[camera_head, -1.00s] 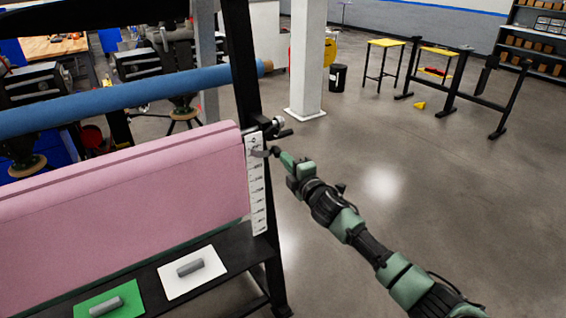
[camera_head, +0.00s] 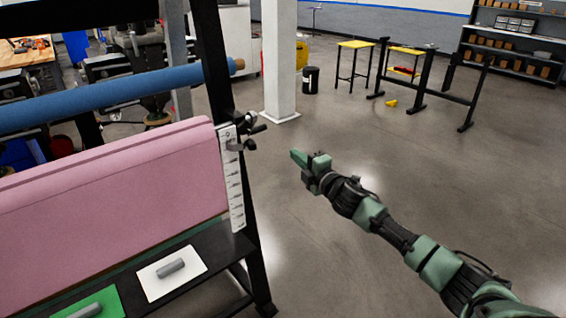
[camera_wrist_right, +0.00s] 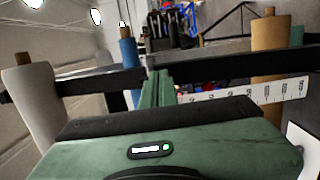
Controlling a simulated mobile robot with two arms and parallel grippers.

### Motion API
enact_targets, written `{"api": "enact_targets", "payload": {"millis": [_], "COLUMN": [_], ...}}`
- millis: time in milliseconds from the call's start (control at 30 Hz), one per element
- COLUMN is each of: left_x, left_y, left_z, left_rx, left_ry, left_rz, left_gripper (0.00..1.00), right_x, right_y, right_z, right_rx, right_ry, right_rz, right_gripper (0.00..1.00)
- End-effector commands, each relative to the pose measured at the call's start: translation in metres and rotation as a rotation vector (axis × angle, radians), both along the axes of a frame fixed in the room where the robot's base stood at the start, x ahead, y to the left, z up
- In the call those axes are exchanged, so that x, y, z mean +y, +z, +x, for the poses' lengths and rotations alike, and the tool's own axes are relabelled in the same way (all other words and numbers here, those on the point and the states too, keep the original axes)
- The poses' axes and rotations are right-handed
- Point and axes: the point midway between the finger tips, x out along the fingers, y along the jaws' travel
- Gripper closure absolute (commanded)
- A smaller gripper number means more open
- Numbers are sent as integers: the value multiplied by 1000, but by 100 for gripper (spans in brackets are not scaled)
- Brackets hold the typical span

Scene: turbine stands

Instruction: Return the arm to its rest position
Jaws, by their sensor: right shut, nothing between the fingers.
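My right gripper (camera_head: 298,158) is shut and empty in the head view. It hangs in open air to the right of the black stand, apart from it, with my right arm coming in from the lower right. In the right wrist view the closed green fingers (camera_wrist_right: 157,88) point away, with nothing between them. My left gripper is not in view.
The black stand (camera_head: 215,75) carries a pink sheet (camera_head: 110,205), a blue roll (camera_head: 120,92) and a white ruler strip (camera_head: 234,185). A grey cylinder (camera_head: 170,267) lies on a white card on its shelf. A white pillar (camera_head: 279,60) stands behind.

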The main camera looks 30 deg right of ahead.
Motion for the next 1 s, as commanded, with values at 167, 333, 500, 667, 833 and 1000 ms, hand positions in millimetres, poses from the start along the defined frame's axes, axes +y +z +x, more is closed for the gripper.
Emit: {"api": "enact_targets", "payload": {"millis": [167,333,500,667,833,1000], "left_x": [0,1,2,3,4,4], "left_y": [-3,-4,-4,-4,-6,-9], "left_z": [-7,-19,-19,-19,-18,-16], "left_rx": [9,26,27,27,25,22], "left_ry": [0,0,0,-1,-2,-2], "left_rz": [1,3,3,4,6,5], "left_gripper": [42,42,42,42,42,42], "right_x": [-8,-8,-7,-7,-10,-15], "right_y": [0,0,0,0,-39,-150], "right_z": [-3,-3,-3,-3,-6,-29], "right_rx": [0,0,0,1,54,211], "right_ry": [1,1,1,0,-22,-99], "right_rz": [-1,0,0,0,58,222], "right_gripper": [100,100,100,100,100,100]}}
